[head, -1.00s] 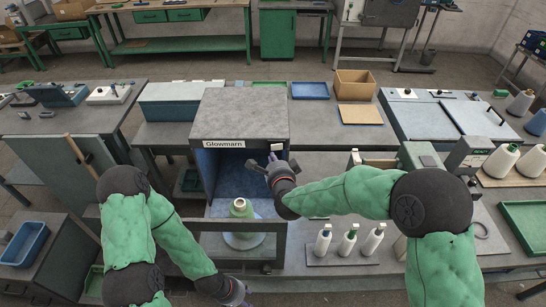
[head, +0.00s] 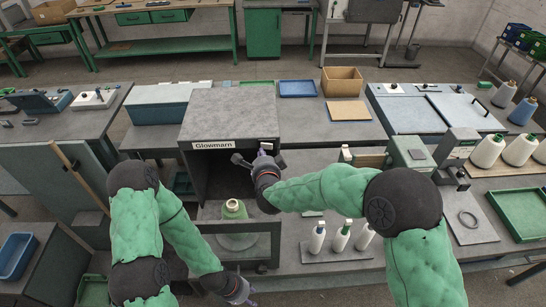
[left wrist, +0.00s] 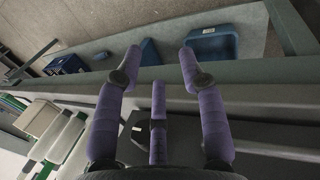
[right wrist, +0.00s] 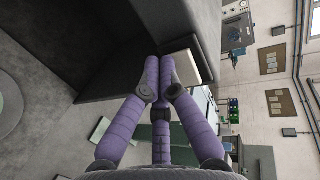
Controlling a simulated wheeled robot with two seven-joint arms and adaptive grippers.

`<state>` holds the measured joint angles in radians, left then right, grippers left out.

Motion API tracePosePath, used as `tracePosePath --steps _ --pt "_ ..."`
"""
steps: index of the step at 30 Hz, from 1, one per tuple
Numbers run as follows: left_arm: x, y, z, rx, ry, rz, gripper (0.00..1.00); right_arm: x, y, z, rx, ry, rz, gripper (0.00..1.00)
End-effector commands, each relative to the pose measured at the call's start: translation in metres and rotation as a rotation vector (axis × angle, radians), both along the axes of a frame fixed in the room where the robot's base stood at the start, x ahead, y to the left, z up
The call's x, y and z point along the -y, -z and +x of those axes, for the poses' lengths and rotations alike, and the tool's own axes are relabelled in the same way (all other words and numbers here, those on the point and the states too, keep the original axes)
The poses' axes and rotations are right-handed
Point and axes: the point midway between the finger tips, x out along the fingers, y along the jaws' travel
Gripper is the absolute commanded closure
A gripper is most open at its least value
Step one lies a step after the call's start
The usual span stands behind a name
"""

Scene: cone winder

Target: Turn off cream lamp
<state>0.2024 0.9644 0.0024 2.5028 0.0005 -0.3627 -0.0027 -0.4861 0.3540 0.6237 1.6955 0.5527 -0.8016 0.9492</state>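The grey booth labelled Glowmarn (head: 232,115) stands mid-table, its interior dark grey with no glow visible. A cream block (right wrist: 183,62) sits at the booth's edge in the right wrist view; I cannot tell whether it is the lamp's switch. My right gripper (head: 263,152) is at the booth's right front edge. Its purple fingertips (right wrist: 160,60) are together and empty, close to the cream block; contact is unclear. My left gripper (head: 243,292) is low in front of the table. Its fingers (left wrist: 160,53) are spread and empty.
A green-topped cone (head: 234,209) stands on a round plate at the booth's mouth, behind a grey front frame (head: 262,252). Several white bottles (head: 341,237) stand to the right. A cardboard box (head: 341,80) is behind. A green tray (head: 520,215) lies far right.

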Motion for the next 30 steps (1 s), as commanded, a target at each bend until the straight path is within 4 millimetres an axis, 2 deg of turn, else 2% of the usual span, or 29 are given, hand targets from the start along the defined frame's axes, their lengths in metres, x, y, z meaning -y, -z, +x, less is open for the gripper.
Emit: tracePosePath --steps 8,18,30 --pt "0.0 0.001 0.0 0.0 0.0 0.0 0.6 0.003 -0.001 0.0 0.001 0.001 0.0 1.0" --pt "0.0 0.01 0.0 0.0 0.0 0.0 0.6 0.016 0.0 -0.002 0.001 0.001 0.0 1.0" --pt "0.0 0.01 0.0 0.0 0.0 0.0 0.6 0.017 -0.001 -0.002 0.001 0.0 0.0 1.0"
